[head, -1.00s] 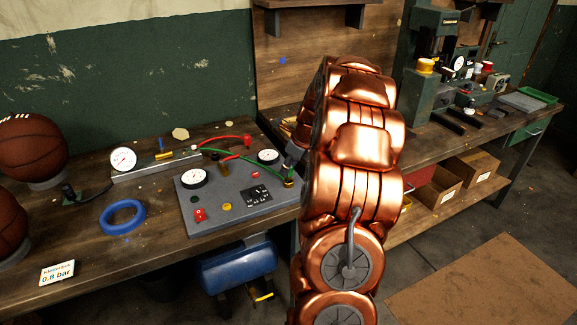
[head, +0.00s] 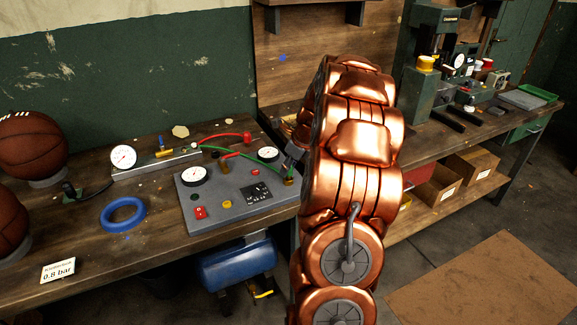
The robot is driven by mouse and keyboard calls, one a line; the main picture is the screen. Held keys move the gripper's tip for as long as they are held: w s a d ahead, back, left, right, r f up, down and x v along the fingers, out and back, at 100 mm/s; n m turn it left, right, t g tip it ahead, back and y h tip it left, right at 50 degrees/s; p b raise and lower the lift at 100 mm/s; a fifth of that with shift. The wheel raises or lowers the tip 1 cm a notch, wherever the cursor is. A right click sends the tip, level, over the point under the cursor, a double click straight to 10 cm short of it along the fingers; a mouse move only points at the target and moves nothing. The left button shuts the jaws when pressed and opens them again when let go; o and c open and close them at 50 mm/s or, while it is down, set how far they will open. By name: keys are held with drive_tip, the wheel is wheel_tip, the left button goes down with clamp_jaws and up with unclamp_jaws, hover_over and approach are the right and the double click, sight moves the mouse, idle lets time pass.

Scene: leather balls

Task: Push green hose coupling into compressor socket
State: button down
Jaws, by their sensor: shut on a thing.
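My gripper (head: 294,158) is a dark shape at the right edge of the grey compressor panel (head: 225,212), mostly hidden by my copper arm. It is shut on the green hose coupling (head: 290,171), which is small and partly covered by the fingers. The green hose (head: 255,157) runs from the metal rail at the back left across the panel to it. A small brass fitting (head: 289,181) shows just below the coupling at the panel's right corner. I cannot tell whether the coupling is seated in the socket.
A red-ended hose (head: 247,137) lies behind. A blue ring (head: 122,214) and basketballs (head: 30,146) are to the left. A press (head: 432,75) stands on the right bench.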

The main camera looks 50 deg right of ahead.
drive_tip(key=shift+f, duration=0.6)
idle(0.7)
drive_tip(key=c, duration=0.8)
unclamp_jaws()
drive_tip(key=v, duration=1.2)
drive_tip(key=shift+w, duration=0.1)
